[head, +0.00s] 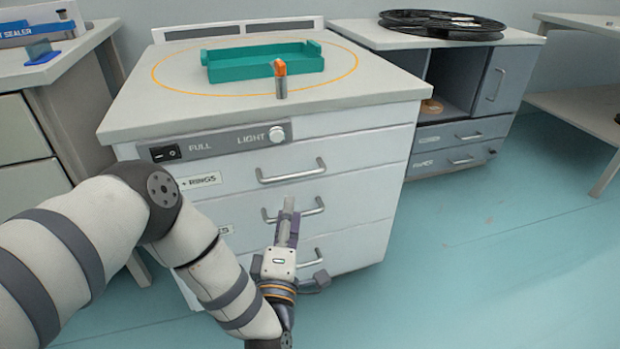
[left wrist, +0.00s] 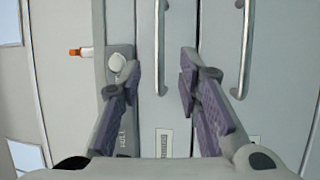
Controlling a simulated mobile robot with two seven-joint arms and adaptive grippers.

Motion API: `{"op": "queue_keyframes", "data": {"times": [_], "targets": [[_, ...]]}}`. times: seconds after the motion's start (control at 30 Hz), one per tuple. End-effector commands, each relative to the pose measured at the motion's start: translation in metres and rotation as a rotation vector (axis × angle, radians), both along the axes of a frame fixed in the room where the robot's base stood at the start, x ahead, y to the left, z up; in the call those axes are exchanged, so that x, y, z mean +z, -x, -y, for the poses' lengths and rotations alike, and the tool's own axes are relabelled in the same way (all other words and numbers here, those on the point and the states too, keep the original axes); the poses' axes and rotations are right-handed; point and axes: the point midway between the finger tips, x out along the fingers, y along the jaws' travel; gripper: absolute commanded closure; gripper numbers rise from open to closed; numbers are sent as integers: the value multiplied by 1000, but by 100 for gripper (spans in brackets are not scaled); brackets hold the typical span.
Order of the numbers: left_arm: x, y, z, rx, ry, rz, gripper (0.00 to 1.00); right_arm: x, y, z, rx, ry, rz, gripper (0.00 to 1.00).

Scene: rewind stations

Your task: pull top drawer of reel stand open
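The near white cabinet (head: 345,155) has several drawers with bar handles, and its front looks flush. I cannot tell from labels whether it is the reel stand. Its top drawer handle (head: 292,175) is clear in the head view. My left gripper (head: 289,212) is in front of the cabinet, covering part of the second handle (head: 312,208). In the left wrist view the left gripper (left wrist: 160,72) is open and empty. The top handle (left wrist: 157,40) lies ahead between its fingertips, apparently apart from them; the second handle (left wrist: 245,45) is to the right. My right gripper is not in view.
A teal tray (head: 230,72) and an orange-tipped object (head: 281,82) stand on the near cabinet's top. A switch panel (head: 212,142) with a knob runs above the drawers. Black reels (head: 440,22) lie on a grey cabinet (head: 455,130) behind right. The right floor is clear.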

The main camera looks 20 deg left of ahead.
Motion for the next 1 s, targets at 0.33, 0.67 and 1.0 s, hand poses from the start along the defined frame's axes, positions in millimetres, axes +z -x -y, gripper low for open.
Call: {"op": "queue_keyframes", "data": {"times": [0.33,0.67,1.0], "targets": [[14,-81,-16,1,-4,-2,68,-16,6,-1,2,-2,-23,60],[19,-102,-20,-2,-5,-4,68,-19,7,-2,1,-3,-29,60],[19,-102,-20,-2,-4,-5,100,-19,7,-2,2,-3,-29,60]]}}
